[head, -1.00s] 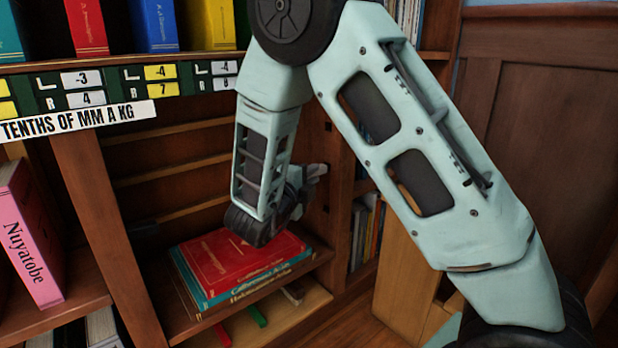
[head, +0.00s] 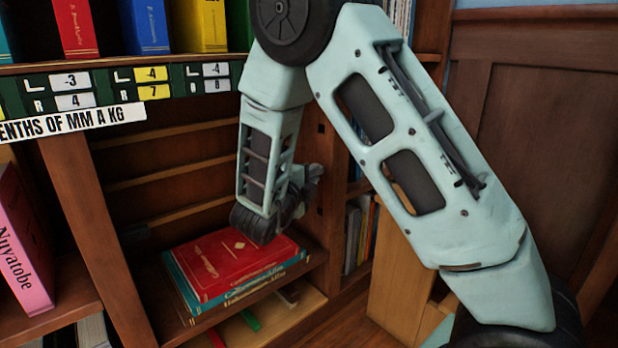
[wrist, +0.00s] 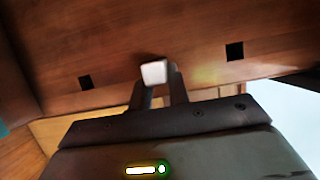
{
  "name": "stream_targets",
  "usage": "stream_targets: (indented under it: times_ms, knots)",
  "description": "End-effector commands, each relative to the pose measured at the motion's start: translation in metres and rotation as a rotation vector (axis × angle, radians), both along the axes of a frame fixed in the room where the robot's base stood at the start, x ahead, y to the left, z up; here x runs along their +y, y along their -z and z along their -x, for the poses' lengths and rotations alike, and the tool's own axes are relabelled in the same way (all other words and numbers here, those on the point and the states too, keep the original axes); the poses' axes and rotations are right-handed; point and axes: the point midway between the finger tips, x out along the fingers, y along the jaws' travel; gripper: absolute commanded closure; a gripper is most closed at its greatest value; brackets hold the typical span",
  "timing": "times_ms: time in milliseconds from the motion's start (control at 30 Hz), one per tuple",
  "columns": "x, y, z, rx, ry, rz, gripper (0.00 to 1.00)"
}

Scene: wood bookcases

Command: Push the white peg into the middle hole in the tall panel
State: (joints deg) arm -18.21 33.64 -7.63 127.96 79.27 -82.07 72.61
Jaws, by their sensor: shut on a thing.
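The white peg (wrist: 154,72) shows in the wrist view as a pale square end between my gripper's (wrist: 158,80) two dark fingers, which are shut on it. The tall panel (wrist: 195,35) is the brown wood face close beyond the peg. Two dark square holes show in it, one to the left (wrist: 84,82) and one to the right (wrist: 235,51) of the peg. The middle hole is not visible; the peg and fingers cover the area between these two. I cannot tell whether the peg's far end is in it. In the head view my gripper (head: 312,175) is beside the panel (head: 321,165), and the peg is hidden.
A stack of books (head: 235,265) with a red one on top lies on the shelf below my wrist. A shelf of upright books (head: 150,25) runs above, with a label strip (head: 125,85) on its edge. A wooden box (head: 400,270) stands right of the bookcase.

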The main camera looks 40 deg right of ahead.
Motion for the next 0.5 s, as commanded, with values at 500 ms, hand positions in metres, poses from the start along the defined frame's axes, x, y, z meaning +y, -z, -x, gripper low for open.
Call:
stream_targets:
  times_ms: [500]
  knots:
    - [-0.012,0.000,0.000,0.000,0.001,0.001,1.00]
